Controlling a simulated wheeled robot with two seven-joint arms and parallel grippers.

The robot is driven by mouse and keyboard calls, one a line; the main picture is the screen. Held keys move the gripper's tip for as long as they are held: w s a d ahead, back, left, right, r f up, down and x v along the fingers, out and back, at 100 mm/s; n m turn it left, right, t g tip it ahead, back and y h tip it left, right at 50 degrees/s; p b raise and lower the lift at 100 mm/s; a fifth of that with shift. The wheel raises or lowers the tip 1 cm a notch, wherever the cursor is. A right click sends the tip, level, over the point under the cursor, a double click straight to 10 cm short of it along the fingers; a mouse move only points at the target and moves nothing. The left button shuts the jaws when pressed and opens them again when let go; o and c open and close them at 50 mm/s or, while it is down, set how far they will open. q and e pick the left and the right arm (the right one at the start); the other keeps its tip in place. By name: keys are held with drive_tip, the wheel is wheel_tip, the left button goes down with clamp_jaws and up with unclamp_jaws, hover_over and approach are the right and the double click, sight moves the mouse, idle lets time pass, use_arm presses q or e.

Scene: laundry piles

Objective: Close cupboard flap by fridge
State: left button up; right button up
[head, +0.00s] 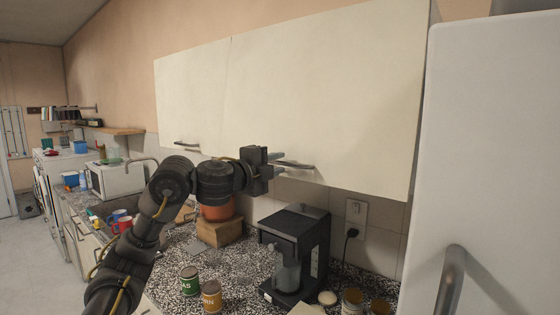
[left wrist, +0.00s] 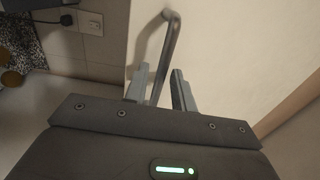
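The cream cupboard flap (head: 330,90) by the fridge hangs down over the counter, roughly in line with the panel to its left. I cannot tell whether it is fully flush. Its grey bar handle (head: 298,166) is near the lower left edge. My left gripper (head: 280,162) is at this handle. In the left wrist view, the handle (left wrist: 168,50) runs down between the fingers of my left gripper (left wrist: 160,85), close to the left finger. A gap shows between the fingers, so they look open. The flap (left wrist: 235,50) fills the right side there. My right gripper is not in view.
The white fridge (head: 500,130) stands at the right, beside the flap. The second cupboard panel (head: 190,95) is at the left. A black coffee maker (head: 295,245), jars and cans (head: 190,281) stand on the speckled counter below. A wall socket (head: 356,210) is under the cupboard.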

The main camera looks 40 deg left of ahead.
use_arm(q)
drive_tip(key=shift+w, duration=0.75)
drive_tip(key=shift+c, duration=0.5)
clamp_jaws()
